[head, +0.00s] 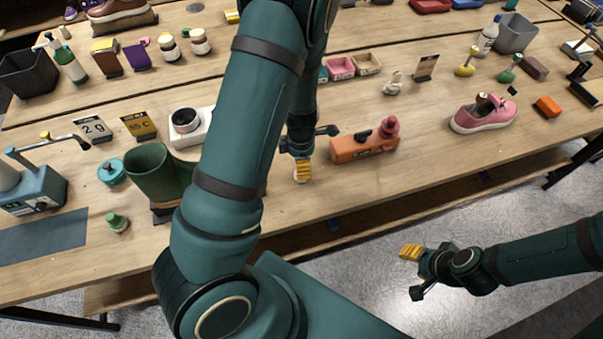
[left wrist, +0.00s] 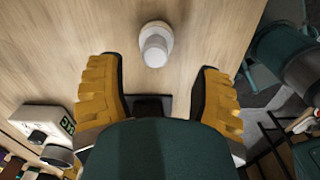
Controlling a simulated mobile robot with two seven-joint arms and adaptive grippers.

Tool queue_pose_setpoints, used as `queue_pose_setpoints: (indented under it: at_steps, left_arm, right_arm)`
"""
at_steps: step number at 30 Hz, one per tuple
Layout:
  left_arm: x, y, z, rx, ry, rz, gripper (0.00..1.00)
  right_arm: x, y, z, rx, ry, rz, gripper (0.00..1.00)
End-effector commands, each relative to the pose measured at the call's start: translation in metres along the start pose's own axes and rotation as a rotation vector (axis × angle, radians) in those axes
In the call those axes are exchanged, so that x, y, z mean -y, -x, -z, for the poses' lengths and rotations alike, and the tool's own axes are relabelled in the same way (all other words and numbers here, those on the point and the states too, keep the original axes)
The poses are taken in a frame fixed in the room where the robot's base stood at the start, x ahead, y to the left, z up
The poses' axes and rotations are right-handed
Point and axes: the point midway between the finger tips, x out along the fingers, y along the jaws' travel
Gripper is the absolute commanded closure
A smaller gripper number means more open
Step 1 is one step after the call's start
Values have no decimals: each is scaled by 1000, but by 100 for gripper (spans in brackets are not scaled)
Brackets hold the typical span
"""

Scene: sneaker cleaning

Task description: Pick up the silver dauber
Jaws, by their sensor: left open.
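The silver dauber, a small pale grey knob with a round base (left wrist: 155,46), stands on the wooden table. In the head view the dauber (head: 302,178) is mostly hidden, with a little of it showing below a yellow finger pad. My left gripper (left wrist: 157,75) is open, with its yellow-padded fingers wide apart. The dauber lies between the lines of the two fingers, just beyond their tips, and appears untouched. My left gripper also shows in the head view (head: 303,160), low over the table. My right gripper (head: 412,273) is open and empty, off the table's front edge above the floor.
An orange box with a red knob (head: 352,149) stands right of my left gripper. A white device (head: 194,130) and a green boot (head: 153,172) stand to its left. A pink sneaker (head: 484,118) is farther right. The table (head: 390,182) is bare near the front edge.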

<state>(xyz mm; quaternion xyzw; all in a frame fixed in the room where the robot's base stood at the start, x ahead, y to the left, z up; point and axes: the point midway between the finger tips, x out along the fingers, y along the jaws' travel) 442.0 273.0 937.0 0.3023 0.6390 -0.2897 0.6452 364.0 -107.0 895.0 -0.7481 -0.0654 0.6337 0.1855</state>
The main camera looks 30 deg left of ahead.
Motion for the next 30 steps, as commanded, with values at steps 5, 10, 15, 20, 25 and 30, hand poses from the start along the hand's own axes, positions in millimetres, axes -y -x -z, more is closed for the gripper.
queue_pose_setpoints:
  at_steps: [5,10,15,20,25,30]
  left_arm:
    - [-5,-28,-3,-2,0,3,34]
    - [-5,-43,-3,-1,0,0,34]
    - [-5,-44,-4,0,0,-1,34]
    - [-5,-44,-3,0,0,-1,54]
    - [-5,-44,-3,0,0,0,100]
    - [-5,-44,-4,0,0,0,100]
  right_arm:
    - [-2,-6,-1,0,0,-1,53]
    - [-3,-9,-1,0,0,-2,53]
    - [-3,-9,-1,0,0,-2,53]
    - [-3,-9,-1,0,0,-2,53]
    - [-3,-9,-1,0,0,-2,53]
    - [-3,-9,-1,0,0,-2,53]
